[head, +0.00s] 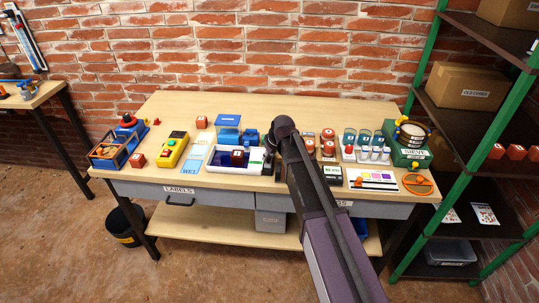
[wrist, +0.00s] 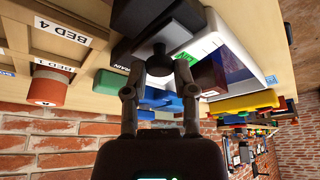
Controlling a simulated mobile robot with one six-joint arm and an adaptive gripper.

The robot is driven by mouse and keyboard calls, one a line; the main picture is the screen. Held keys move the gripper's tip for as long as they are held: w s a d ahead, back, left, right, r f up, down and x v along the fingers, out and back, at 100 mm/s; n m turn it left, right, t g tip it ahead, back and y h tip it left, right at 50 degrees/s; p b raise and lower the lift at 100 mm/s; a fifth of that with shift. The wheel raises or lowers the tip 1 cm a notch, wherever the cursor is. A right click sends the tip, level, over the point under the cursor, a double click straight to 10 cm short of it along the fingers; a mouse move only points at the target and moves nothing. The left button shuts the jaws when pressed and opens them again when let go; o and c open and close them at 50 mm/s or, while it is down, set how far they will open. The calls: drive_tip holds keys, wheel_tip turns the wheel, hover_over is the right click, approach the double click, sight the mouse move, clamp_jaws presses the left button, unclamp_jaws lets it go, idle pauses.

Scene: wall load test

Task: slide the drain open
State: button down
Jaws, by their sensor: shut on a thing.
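My gripper (wrist: 160,70) is shut on a dark round knob (wrist: 159,60) in the wrist view, with a fingertip on each side of it. A dark block lies beyond the knob, and a partly hidden label that seems to read DRAIN (wrist: 121,68) is beside it. A white-rimmed tank (wrist: 244,47) with a blue inside is right of the knob. In the head view the tank (head: 222,166) stands mid-bench, left of my arm. My arm hides the drain and most of my gripper there. How far the slide is open cannot be told.
A red block (head: 237,157) is in the tank. Blue containers (head: 228,130) stand behind it. A yellow control box (head: 173,150) is to the left. Red cans and several beakers (head: 365,137) crowd the bench right of my arm. The bench's back strip is clear.

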drive_tip(key=shift+s, duration=0.85)
drive_tip(key=shift+c, duration=2.1)
unclamp_jaws()
drive_tip(key=shift+w, duration=0.15)
